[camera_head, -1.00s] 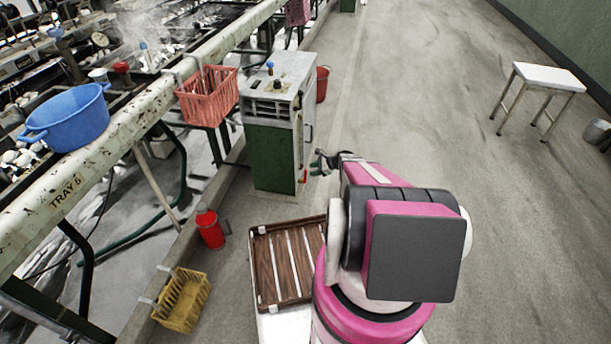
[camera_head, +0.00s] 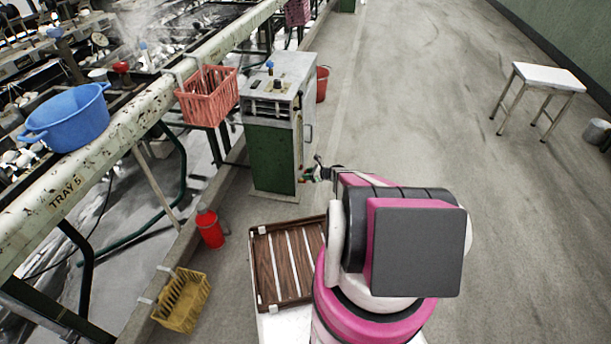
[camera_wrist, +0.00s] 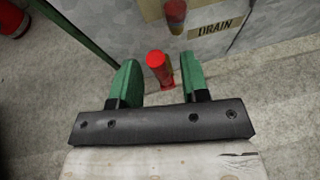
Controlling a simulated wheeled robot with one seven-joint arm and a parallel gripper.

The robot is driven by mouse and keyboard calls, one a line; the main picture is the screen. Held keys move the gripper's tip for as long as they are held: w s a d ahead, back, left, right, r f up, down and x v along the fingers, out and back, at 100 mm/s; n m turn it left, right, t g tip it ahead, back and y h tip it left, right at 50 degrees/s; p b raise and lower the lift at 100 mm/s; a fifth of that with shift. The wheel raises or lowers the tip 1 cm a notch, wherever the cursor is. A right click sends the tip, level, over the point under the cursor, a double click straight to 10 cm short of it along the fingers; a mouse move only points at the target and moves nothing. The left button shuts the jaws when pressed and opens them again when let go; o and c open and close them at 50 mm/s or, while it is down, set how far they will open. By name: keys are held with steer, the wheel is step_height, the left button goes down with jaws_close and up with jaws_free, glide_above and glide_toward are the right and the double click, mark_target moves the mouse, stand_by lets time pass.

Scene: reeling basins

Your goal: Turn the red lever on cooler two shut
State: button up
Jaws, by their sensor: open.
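The red lever (camera_wrist: 159,66) shows in the wrist view below a plate marked DRAIN (camera_wrist: 215,27) on the cooler's side. It lies between the tips of my gripper's two green fingers (camera_wrist: 160,80), which are open, with a gap on each side of it. The cooler (camera_head: 273,150) is a grey and green cabinet in the head view, with a blue knob on top. My gripper (camera_head: 314,172) is at its lower right side there. The lever is too small to make out clearly in that view.
A slatted wooden tray (camera_head: 287,264) lies in front of the cooler. A red can (camera_head: 211,231) and a yellow basket (camera_head: 182,300) stand to the left. A red bucket (camera_head: 321,84) is behind the cooler. The floor to the right is clear up to a white table (camera_head: 549,77).

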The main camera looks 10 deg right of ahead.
steer(key=shift+x, duration=0.8)
steer(key=shift+c, duration=0.3)
jaws_close()
